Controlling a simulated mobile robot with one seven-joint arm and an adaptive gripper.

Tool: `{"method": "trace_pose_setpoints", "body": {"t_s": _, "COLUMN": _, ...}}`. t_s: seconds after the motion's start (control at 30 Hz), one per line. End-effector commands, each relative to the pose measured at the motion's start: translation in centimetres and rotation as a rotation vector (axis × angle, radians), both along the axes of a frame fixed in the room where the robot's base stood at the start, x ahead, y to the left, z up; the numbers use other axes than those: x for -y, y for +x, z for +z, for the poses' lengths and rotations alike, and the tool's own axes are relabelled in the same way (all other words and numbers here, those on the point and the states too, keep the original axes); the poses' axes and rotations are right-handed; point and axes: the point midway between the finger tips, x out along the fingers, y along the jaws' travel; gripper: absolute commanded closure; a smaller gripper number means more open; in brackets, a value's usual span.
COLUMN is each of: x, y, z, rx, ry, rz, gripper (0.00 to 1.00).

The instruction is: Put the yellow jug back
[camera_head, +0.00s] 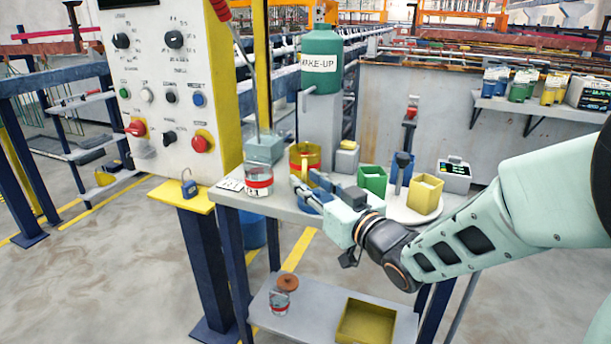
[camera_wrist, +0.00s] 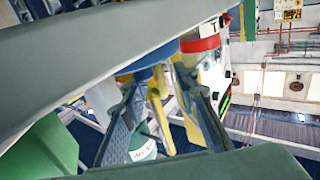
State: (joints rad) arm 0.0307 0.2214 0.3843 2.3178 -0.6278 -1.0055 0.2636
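In the wrist view my gripper's two fingers (camera_wrist: 162,108) are spread apart. A narrow yellow piece (camera_wrist: 157,110) shows between them; I cannot tell whether it is the jug's handle. A blue jug or cup (camera_head: 315,202) is partly hidden beneath my gripper.
A clear beaker with a red band (camera_head: 259,180) stands left of my gripper. A green bin (camera_head: 373,180) and a yellow bin (camera_head: 425,194) stand to the right. The green make-up drum (camera_head: 321,62) is behind. A wall shelf (camera_head: 545,107) carries several coloured jugs.

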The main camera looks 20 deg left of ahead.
Motion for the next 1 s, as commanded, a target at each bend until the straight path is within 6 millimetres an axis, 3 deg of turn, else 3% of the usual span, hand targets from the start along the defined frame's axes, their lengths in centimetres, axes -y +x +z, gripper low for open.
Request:
{"method": "trace_pose_setpoints", "body": {"t_s": 0.27, "x": -0.26, "y": 0.18, "z": 0.03, "rx": -0.001, "ry": -0.001, "rz": 0.000, "gripper": 0.74}}
{"method": "trace_pose_setpoints", "body": {"t_s": 0.5, "x": -0.24, "y": 0.18, "z": 0.04, "rx": -0.001, "ry": -0.001, "rz": 0.000, "gripper": 1.00}}
{"method": "trace_pose_setpoints", "body": {"t_s": 1.0, "x": -0.27, "y": 0.20, "z": 0.19, "rx": 0.001, "ry": 0.000, "rz": 0.000, "gripper": 1.00}}
